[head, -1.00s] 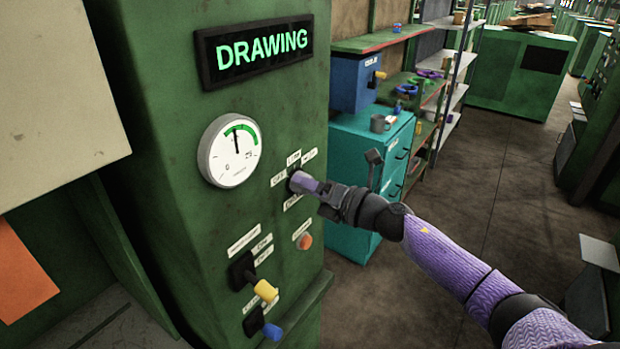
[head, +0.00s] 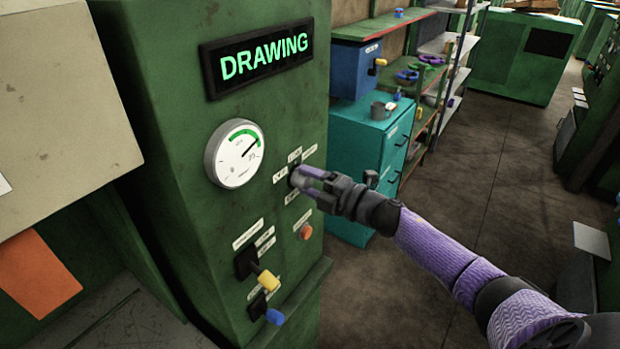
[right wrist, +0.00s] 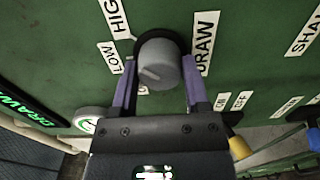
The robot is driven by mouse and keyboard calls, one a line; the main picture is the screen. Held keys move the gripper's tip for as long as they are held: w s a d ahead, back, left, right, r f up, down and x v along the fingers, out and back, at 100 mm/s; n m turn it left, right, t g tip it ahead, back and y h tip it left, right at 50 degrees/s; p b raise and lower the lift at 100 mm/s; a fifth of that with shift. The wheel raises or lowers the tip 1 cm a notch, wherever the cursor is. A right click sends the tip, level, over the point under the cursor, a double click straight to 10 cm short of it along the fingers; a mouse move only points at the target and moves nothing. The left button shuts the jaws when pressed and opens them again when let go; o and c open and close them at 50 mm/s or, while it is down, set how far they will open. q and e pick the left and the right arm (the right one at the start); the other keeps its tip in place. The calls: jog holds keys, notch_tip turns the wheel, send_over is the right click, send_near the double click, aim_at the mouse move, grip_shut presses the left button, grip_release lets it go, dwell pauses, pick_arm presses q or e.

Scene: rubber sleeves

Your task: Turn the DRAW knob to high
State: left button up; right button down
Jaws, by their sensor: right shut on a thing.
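The grey DRAW knob (right wrist: 160,66) sits on the green machine panel in the right wrist view. The DRAW label (right wrist: 205,43) is to its right, with the LOW (right wrist: 112,56) and HIGH (right wrist: 115,17) labels to its left. The knob's face has a short pale line, but I cannot tell for certain which label it marks. My right gripper (right wrist: 159,72) is shut on the knob, one purple finger on each side. In the head view this gripper (head: 311,180) reaches the panel from the right and hides most of the knob. My left gripper is not in view.
A round gauge (head: 234,153) is left of the knob, under a lit DRAWING sign (head: 264,65). A teal cabinet (head: 355,150) stands behind.

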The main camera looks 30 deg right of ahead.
dwell(0.3)
jog(key=shift+c, duration=0.4)
grip_release()
jog(key=v, duration=1)
jog(key=shift+f, duration=0.15)
